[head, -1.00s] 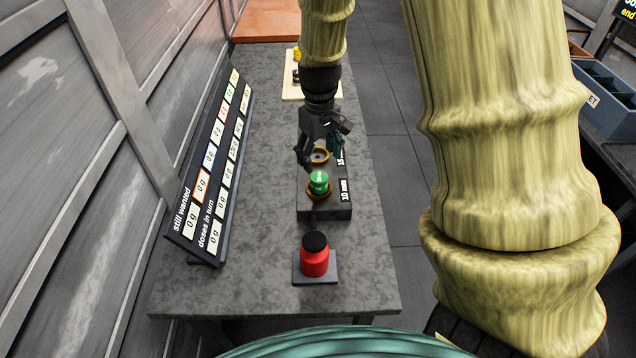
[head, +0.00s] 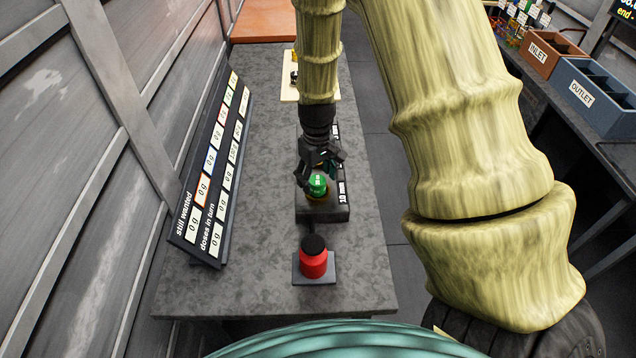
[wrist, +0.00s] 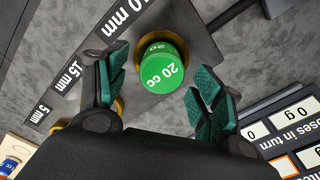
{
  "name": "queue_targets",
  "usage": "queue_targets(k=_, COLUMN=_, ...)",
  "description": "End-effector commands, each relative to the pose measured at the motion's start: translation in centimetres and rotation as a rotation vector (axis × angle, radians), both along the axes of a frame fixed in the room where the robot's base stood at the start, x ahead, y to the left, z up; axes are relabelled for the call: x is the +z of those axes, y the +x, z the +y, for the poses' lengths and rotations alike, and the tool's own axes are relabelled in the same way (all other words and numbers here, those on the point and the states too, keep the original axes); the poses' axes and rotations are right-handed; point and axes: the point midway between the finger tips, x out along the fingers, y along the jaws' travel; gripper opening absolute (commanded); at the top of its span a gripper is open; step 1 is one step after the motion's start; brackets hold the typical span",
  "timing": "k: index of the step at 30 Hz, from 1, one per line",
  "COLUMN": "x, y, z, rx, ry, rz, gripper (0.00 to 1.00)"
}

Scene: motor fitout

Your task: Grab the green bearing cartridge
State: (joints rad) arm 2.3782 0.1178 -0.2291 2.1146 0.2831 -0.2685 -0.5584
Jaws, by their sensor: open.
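The green bearing cartridge (head: 317,183), a short round piece, stands in the nearest seat of a dark block (head: 340,212) on the grey bench. In the wrist view its green top (wrist: 163,66) reads "20 cc". My gripper (head: 319,172) is open just above and behind it, its fingers pointing down. In the wrist view the teal-padded fingers (wrist: 158,82) lie to either side of the cartridge, with gaps left and right. I cannot tell how far down the fingers reach beside it.
A red jar with a black lid (head: 313,260) stands on a small pad at the bench front. A sloped sign board (head: 212,170) runs along the left. A wooden board (head: 287,93) lies at the back. Bins labelled INLET (head: 545,53) and OUTLET (head: 590,97) stand far right.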

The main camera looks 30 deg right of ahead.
Motion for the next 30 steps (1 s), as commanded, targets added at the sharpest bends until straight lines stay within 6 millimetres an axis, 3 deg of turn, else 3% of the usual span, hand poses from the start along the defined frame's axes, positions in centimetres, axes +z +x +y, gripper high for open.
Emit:
queue_targets(k=6, x=-1.5, y=-0.1, z=0.0, rx=-0.001, ry=0.001, rz=0.001, gripper=0.67)
queue_targets(k=16, x=-1.8, y=-0.1, z=0.0, rx=0.000, ry=0.001, rz=0.000, gripper=0.67)
queue_targets(k=26, x=-1.8, y=-0.1, z=0.0, rx=-0.001, ry=0.001, rz=0.001, gripper=0.07)
queue_targets(k=30, x=-1.8, y=-0.1, z=0.0, rx=-0.001, ry=0.000, rz=0.000, gripper=0.04)
